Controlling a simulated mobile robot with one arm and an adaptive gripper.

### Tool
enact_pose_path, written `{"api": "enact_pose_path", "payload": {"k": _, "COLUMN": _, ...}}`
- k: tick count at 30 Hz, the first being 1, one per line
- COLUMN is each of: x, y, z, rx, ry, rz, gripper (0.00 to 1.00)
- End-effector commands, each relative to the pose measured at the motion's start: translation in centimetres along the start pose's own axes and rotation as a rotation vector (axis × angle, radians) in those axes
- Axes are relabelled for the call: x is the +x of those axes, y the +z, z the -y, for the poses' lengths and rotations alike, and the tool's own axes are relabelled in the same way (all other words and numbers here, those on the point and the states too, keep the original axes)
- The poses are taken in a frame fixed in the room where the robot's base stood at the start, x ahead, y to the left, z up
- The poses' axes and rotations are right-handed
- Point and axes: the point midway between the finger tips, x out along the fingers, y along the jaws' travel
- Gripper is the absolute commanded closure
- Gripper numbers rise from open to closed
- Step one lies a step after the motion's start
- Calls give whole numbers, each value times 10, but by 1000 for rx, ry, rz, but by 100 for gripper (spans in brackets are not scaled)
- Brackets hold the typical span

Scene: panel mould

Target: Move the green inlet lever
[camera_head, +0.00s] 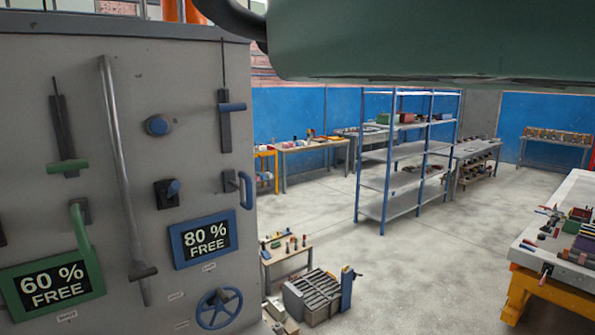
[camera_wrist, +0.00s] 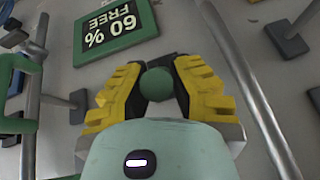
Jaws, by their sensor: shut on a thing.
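In the wrist view my gripper (camera_wrist: 157,84), with yellow fingers, is shut on a round green knob (camera_wrist: 156,83). The knob looks like the end of a lever; its stem and base are hidden behind it and the fingers. My gripper is not in the head view, and I cannot make out the knob there. The grey panel (camera_head: 130,60) in the head view carries a green-handled slider (camera_head: 68,167) and a green handle (camera_head: 80,232) beside the green-framed 60 % FREE sign (camera_head: 55,283). The sign shows upside down in the wrist view (camera_wrist: 116,30).
A grey pipe (camera_head: 121,170) runs down the panel; rods flank my gripper in the wrist view. A blue slider (camera_head: 232,107), blue handle (camera_head: 246,190), 80 % FREE sign (camera_head: 204,239) and blue wheel (camera_head: 219,308) are on the right. Open floor (camera_head: 410,270) lies beyond.

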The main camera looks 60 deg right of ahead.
Motion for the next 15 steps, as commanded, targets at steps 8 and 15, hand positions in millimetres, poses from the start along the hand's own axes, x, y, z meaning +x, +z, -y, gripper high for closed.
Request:
{"api": "enact_pose_path", "payload": {"k": 8, "x": 1, "y": 1, "z": 1, "rx": -2, "ry": -2, "rz": 1, "gripper": 100}}
{"api": "enact_pose_path", "payload": {"k": 15, "x": 1, "y": 1, "z": 1, "rx": -1, "ry": -2, "rz": 2, "gripper": 66}}
